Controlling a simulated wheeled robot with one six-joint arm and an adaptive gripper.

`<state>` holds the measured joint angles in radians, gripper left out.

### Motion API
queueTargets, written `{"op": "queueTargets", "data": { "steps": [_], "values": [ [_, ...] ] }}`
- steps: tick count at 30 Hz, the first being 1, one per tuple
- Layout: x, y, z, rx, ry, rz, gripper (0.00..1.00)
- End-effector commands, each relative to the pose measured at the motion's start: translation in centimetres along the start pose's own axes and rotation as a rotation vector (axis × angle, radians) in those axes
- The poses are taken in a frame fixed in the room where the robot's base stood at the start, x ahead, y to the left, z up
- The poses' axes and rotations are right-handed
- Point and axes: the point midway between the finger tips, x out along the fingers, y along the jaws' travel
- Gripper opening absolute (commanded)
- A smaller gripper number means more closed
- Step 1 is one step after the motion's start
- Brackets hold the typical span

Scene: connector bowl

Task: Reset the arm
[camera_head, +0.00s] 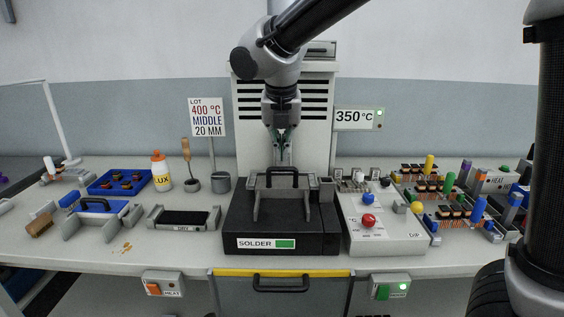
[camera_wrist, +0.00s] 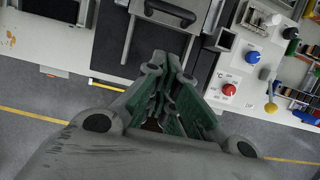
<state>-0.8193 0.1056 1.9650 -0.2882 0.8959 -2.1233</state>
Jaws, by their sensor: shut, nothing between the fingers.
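My gripper (camera_head: 282,152) hangs from my arm above the back of the bench in the head view, pointing down. Its fingers are shut with nothing between them. In the wrist view my gripper (camera_wrist: 172,82) shows its green-padded fingers close together. Below it stands the black solder pot (camera_head: 240,222) labelled SOLDER, with a grey cover and black handle (camera_head: 282,175) on it. The pot also shows in the wrist view (camera_wrist: 118,45). My gripper appears apart from the handle.
A control box (camera_head: 395,238) with red and blue knobs is right of the pot. Left are a tray (camera_head: 185,229), a blue tray (camera_head: 100,187), a bottle (camera_head: 162,175) and a brush (camera_head: 40,224). Connector racks (camera_head: 450,205) fill the right. Signs (camera_head: 208,117) (camera_head: 358,119) stand behind.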

Motion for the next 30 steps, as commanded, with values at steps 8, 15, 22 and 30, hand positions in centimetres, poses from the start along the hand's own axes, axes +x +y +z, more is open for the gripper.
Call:
{"op": "queueTargets", "data": {
  "steps": [8,15,22,30],
  "values": [
    [-1.2,0.0,-0.1,0.215,0.004,-0.001,0.0],
    [0.5,-3.9,-4.8,1.037,0.08,-0.084,0.0],
    [-1.7,-17.9,-10.0,2.143,0.102,-0.159,0.0],
    [-4.5,-31.2,-18.2,2.935,0.095,-0.038,0.0]
  ]
}}
